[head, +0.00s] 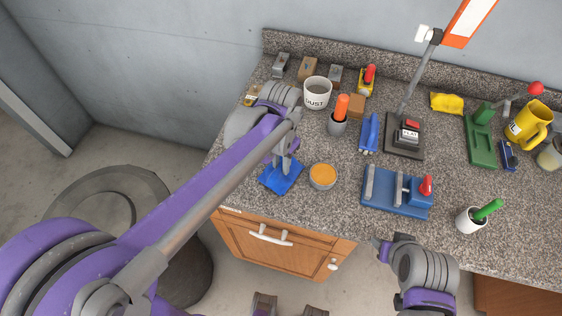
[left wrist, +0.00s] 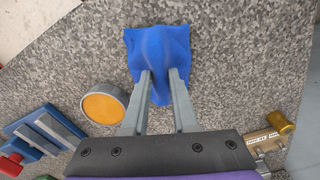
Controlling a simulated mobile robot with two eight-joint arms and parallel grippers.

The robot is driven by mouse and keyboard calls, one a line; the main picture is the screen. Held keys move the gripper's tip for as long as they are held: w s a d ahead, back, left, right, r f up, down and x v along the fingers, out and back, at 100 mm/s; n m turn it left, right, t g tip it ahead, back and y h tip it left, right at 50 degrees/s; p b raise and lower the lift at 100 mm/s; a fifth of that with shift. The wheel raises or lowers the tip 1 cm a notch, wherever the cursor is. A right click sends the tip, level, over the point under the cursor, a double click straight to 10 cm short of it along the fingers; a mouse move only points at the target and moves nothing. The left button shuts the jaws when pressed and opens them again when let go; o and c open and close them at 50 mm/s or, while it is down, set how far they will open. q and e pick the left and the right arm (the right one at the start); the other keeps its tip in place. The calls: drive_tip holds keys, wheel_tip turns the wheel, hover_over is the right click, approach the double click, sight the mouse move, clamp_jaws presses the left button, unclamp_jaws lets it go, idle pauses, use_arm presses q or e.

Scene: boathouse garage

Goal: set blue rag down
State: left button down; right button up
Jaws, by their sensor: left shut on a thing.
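The blue rag (head: 281,178) is at the front left of the speckled counter (head: 330,222), left of a round tin with an orange top (head: 322,175). My left gripper (head: 285,163) reaches down over it and is shut on it. In the left wrist view the rag (left wrist: 160,42) spreads out flat beyond the fingertips (left wrist: 159,82), with a raised fold between them. It looks to be at the counter's surface, but I cannot tell whether all of it touches. My right gripper (head: 382,248) is low, in front of the counter edge; its fingers are too unclear to judge.
Right of the tin is a blue fixture with a red knob (head: 398,192). Behind stand a grey cup with an orange handle (head: 338,118), a white mug (head: 317,92) and a black-based device (head: 405,136). Bare counter lies between the rag and the cup.

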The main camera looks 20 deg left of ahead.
use_arm(q)
drive_tip(key=shift+f, duration=0.1)
drive_tip(key=c, duration=0.6)
unclamp_jaws()
drive_tip(key=shift+c, duration=0.2)
drive_tip(key=c, duration=0.4)
